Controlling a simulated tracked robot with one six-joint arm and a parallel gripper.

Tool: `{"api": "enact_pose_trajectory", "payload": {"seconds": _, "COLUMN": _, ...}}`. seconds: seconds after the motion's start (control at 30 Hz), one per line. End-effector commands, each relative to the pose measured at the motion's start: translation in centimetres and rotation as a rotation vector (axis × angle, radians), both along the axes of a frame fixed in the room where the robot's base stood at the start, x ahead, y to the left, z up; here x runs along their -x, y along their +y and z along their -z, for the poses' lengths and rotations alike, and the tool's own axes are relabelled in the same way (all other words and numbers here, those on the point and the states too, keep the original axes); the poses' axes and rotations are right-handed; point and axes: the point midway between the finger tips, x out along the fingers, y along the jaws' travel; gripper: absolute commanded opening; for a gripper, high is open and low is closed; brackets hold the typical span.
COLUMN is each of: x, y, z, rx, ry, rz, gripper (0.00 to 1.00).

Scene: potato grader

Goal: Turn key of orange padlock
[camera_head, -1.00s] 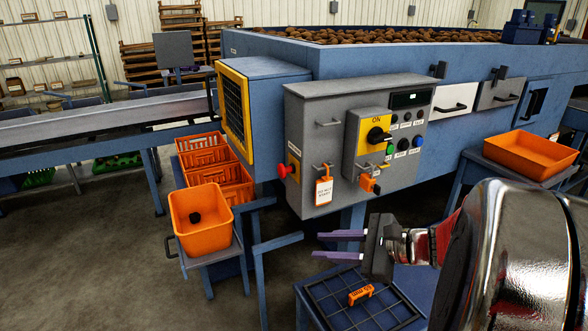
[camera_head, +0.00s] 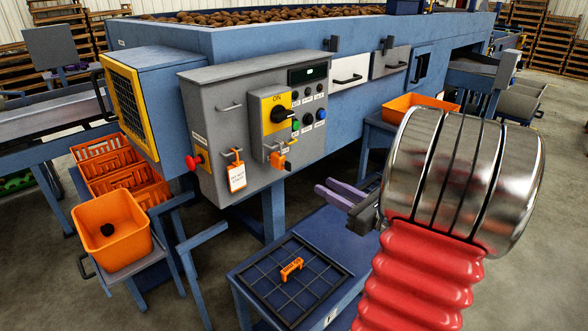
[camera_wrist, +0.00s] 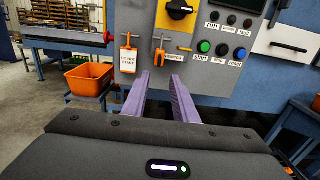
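An orange padlock (camera_head: 277,160) hangs at the lower edge of the yellow switch panel on the grey control cabinet (camera_head: 215,105). It also shows in the wrist view (camera_wrist: 159,57), above and between my finger ends; its key is too small to make out clearly. My gripper (camera_head: 322,190) is open, its two purple fingers apart with nothing between them. In the head view it is in front of the cabinet, below and to the right of the padlock, and not touching it. In the wrist view the fingers (camera_wrist: 160,82) point toward the cabinet.
A white tag on an orange hasp (camera_head: 237,175) hangs left of the padlock. A red knob (camera_head: 193,162) juts from the cabinet's side. A black rotary switch (camera_head: 281,113) is above. A low blue table (camera_head: 330,235) holds a grid and an orange labelled piece (camera_head: 291,268).

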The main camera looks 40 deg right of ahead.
Motion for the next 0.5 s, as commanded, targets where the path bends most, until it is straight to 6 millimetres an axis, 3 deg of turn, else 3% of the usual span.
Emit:
{"api": "enact_pose_trajectory", "payload": {"seconds": 0.27, "x": -1.9, "y": 0.1, "z": 0.0, "rx": 0.001, "ry": 0.001, "rz": -0.003, "gripper": 0.26}}
{"api": "enact_pose_trajectory", "payload": {"seconds": 0.5, "x": -5.0, "y": 0.3, "z": 0.0, "rx": 0.001, "ry": 0.001, "rz": -0.005, "gripper": 0.26}}
